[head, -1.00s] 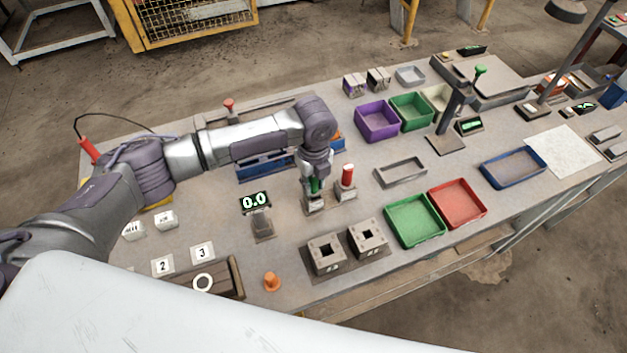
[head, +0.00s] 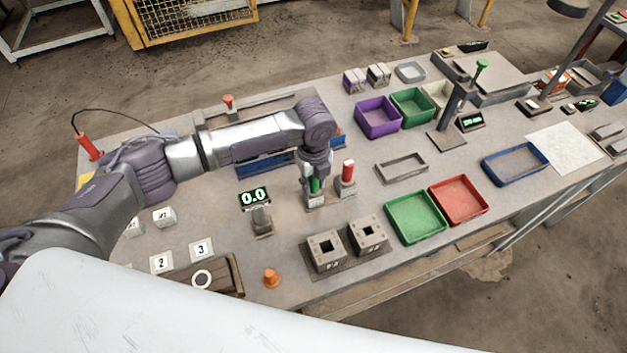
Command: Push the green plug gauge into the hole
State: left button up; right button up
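The green plug gauge (head: 315,186) stands upright at a small grey holder block (head: 315,202) near the middle of the table. My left gripper (head: 315,176) points down right over it, and its wrist hides the gauge's top. The fingers are too small and covered to tell whether they are closed on it. A red plug gauge (head: 347,172) stands in a like block just to the right. Two grey hollow bricks with dark square holes, the left brick (head: 325,261) and the right brick (head: 368,246), sit nearer the front edge. My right gripper is not in view.
A 0.0 display (head: 254,196) stands left of the gauges. A green tray (head: 415,239) and red tray (head: 458,220) lie right of the bricks. An orange cone (head: 271,278) is near the front edge. The table between gauges and bricks is clear.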

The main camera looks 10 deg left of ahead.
pick_arm(q)
jog(key=o, duration=0.4)
jog(key=shift+c, duration=0.2)
notch_tip(320, 180, up, 12)
jog(key=shift+r, duration=0.1)
jog(key=shift+d, duration=0.1)
dwell(0.6)
